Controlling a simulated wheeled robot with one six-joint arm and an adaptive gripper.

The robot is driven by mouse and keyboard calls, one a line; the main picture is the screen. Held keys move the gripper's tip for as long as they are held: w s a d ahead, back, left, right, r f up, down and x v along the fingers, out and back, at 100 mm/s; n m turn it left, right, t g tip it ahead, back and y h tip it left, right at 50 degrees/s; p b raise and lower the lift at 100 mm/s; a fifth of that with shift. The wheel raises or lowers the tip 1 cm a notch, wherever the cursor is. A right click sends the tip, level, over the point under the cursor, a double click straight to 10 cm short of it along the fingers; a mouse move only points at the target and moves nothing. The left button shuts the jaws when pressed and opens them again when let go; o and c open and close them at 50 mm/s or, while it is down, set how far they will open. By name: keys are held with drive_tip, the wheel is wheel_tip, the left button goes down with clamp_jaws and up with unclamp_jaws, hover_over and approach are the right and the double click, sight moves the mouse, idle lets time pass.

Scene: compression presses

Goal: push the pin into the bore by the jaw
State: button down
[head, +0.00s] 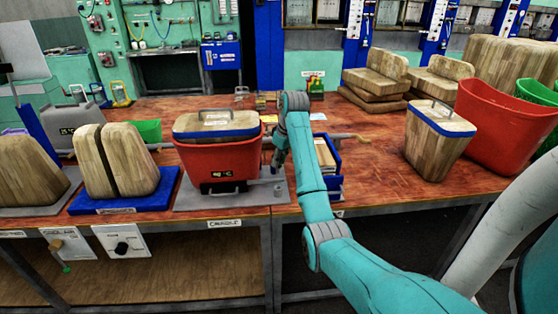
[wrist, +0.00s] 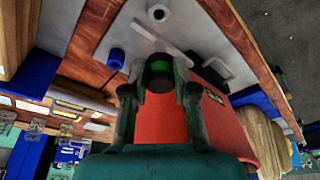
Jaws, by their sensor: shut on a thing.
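My gripper (wrist: 160,78) is shut on a dark, short cylinder with a green end (wrist: 159,66), seen nearly end-on; I cannot tell for sure that it is the pin. In the head view my gripper (head: 277,162) points down just right of the red bucket (head: 220,162), over the right end of a grey base plate (head: 190,201). In the wrist view the plate carries a blue ring (wrist: 116,55), a white round piece with a dark hole (wrist: 158,13) and a pale bar (wrist: 160,41). Which hole is the bore by the jaw is unclear.
A wooden lid (head: 215,121) sits in the red bucket. A blue bin (head: 334,183) stands close to the right of my gripper. Wooden blocks on a blue base (head: 117,205) are at the left.

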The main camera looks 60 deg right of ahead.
sight(279, 172)
drive_tip(key=shift+f, duration=0.1)
drive_tip(key=shift+s+x, duration=0.2)
drive_tip(key=shift+x, duration=0.7)
drive_tip(key=shift+s+x, duration=0.25)
drive_tip(key=shift+x, duration=0.7)
drive_tip(key=shift+s+x, duration=0.2)
drive_tip(key=shift+x, duration=0.7)
drive_tip(key=shift+s+x, duration=0.2)
drive_tip(key=shift+x, duration=0.7)
drive_tip(key=shift+s+x, duration=0.25)
drive_tip(key=shift+x, duration=0.7)
drive_tip(key=shift+a, duration=0.1)
drive_tip(key=shift+w+v, duration=0.15)
drive_tip(key=shift+v, duration=0.5)
drive_tip(key=shift+w+v, duration=0.15)
drive_tip(key=shift+v, duration=0.45)
drive_tip(key=shift+m, duration=0.3)
drive_tip(key=shift+s+x, duration=0.15)
drive_tip(key=shift+x, duration=0.45)
drive_tip(key=shift+s+x, duration=0.15)
drive_tip(key=shift+x, duration=0.4)
idle(0.5)
